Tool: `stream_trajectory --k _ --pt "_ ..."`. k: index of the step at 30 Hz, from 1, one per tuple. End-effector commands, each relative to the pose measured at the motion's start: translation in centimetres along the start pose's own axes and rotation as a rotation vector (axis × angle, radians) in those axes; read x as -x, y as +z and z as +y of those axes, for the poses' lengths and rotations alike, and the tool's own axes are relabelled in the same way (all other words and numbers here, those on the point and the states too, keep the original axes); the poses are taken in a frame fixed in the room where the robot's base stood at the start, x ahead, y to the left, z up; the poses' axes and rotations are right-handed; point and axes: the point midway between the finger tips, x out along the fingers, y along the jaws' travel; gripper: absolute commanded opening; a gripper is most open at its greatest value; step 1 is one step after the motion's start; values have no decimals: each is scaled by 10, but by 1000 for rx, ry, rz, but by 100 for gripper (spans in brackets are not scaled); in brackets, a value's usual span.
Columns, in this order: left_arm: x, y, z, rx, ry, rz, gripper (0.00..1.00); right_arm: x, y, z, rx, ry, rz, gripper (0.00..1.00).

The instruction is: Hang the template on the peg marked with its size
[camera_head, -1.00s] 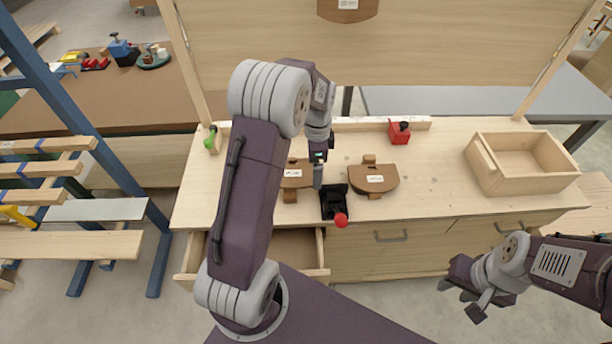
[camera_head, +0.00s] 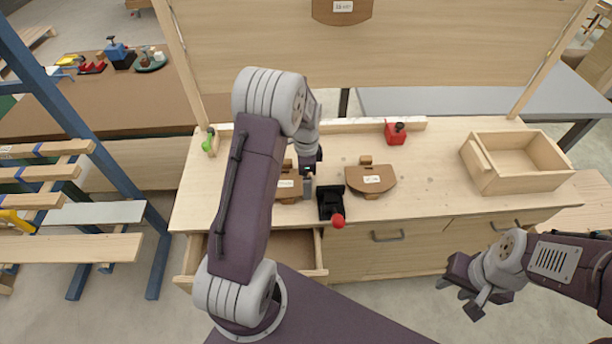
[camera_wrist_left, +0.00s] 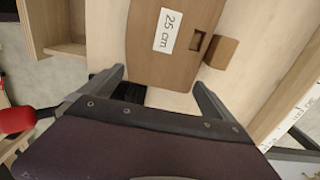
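A brown wooden template (camera_head: 290,188) lies flat on the bench, partly hidden by my left arm. In the left wrist view the template (camera_wrist_left: 150,70) has a white label reading "25 cm" and a slot near a wooden block. My left gripper (camera_head: 307,184) is low at its right side. In the left wrist view the left gripper (camera_wrist_left: 155,80) has its fingers apart, with the template's edge in view between them; contact cannot be told. A second labelled template (camera_head: 371,182) lies to the right. Another template (camera_head: 342,9) is on the upright board. My right gripper (camera_head: 462,296) is open and empty. Marked pegs are not clearly visible.
A black clamp with a red knob (camera_head: 337,221) stands close right of my left gripper. A drawer (camera_head: 295,247) stands open below the bench. The bench middle right is clear.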

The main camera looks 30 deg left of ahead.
Motion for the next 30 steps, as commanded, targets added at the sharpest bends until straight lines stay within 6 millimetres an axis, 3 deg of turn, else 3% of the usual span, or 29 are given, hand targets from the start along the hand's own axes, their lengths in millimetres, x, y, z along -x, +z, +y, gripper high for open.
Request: stream_trajectory --k 7,18,23,30 --pt "-4 0 0 0 -1 0 100 -9 1 0 0 0 0 36" --pt "77 2 1 0 -4 1 100 -10 1 0 0 0 0 36" --pt "90 2 2 0 0 0 100 -9 1 0 0 0 0 36" --pt "91 2 2 0 1 0 100 -9 1 0 0 0 0 36"
